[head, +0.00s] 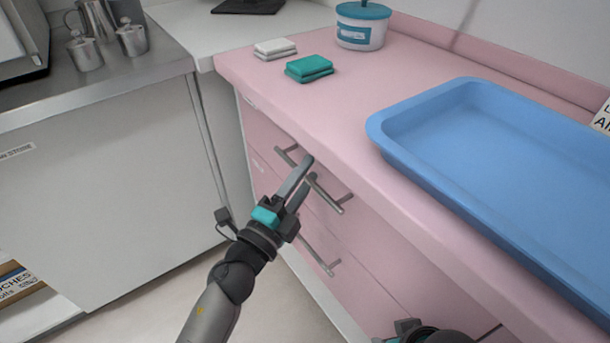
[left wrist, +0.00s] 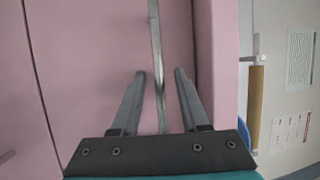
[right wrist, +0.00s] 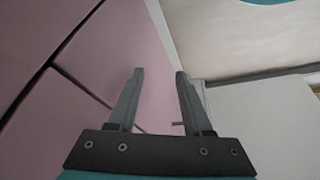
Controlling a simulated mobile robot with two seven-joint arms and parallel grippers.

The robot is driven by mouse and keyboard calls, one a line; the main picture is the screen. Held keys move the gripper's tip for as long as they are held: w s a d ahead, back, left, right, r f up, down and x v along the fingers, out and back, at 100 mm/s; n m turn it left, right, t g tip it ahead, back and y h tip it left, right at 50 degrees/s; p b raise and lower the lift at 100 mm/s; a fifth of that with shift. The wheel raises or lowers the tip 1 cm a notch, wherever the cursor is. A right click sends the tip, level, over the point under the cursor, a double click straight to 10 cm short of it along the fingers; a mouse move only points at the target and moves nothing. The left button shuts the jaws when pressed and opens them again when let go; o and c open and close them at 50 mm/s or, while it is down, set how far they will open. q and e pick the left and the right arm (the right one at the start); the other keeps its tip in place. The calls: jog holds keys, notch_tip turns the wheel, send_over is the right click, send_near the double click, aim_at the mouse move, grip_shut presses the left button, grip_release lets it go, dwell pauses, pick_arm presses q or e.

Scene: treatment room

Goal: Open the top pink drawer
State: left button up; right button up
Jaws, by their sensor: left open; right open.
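The top pink drawer (head: 270,138) is closed in the pink cabinet, just below the countertop, with a metal bar handle (head: 326,194). My left gripper (head: 303,172) is open in front of this drawer, its fingertips at the handle. In the left wrist view the handle (left wrist: 156,50) runs between the two open fingers (left wrist: 160,75); I cannot tell whether either finger touches it. My right gripper shows in the right wrist view (right wrist: 156,72), open and empty, beside the pink cabinet front (right wrist: 95,50). In the head view only part of the right wrist shows at the bottom edge.
A lower drawer handle (head: 319,255) sticks out below. On the pink countertop (head: 300,105) are a blue tray (head: 385,145), green cloths (head: 309,67), white cloths (head: 274,48) and a lidded tub (head: 360,30). A steel counter (head: 100,85) stands at left; floor between is clear.

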pick_arm(q)
jog(key=shift+c, duration=0.2)
grip_shut()
dwell(1.3)
